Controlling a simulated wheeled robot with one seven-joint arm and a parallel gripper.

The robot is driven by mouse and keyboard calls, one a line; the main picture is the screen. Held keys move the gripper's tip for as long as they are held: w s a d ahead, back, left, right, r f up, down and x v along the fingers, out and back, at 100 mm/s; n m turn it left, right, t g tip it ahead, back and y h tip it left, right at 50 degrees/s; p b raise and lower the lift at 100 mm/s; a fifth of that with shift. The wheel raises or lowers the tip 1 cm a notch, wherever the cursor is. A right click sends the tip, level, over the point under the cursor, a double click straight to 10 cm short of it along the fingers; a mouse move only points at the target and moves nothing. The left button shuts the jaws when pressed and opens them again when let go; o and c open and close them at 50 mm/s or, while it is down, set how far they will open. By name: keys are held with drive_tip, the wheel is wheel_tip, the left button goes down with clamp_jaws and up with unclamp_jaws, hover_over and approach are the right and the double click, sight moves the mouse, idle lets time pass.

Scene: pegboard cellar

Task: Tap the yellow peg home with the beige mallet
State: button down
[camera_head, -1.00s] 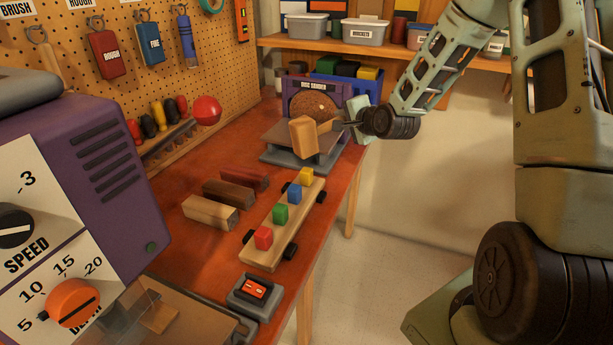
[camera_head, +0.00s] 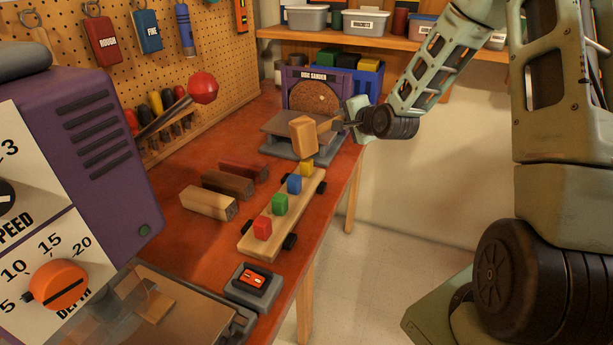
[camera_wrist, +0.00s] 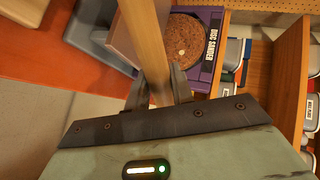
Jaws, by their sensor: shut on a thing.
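My gripper (camera_head: 347,124) is shut on the handle of the beige mallet (camera_head: 303,134); the mallet's blocky head hangs to the left of the jaws. In the wrist view the wooden handle (camera_wrist: 146,45) runs up from between the fingers (camera_wrist: 160,88). The yellow peg (camera_head: 307,165) stands at the far end of a wooden wheeled board (camera_head: 258,243). The mallet head is just above the yellow peg in the head view; I cannot tell whether they touch. Blue (camera_head: 294,184), green (camera_head: 280,204) and red (camera_head: 262,229) pegs stand nearer along the board.
A purple disc sander (camera_head: 300,100) stands behind the mallet. Three wood blocks (camera_head: 208,201) lie left of the board. A small switch box (camera_head: 252,283) sits in front, and a large purple machine (camera_head: 90,150) at left. The bench's right edge is close to the board.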

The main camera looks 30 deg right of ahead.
drive_tip(key=shift+r+p, duration=1.3)
drive_tip(key=shift+p, duration=0.45)
drive_tip(key=shift+r, duration=0.1)
wheel_tip(320, 180, up, 5)
drive_tip(key=p, duration=0.4)
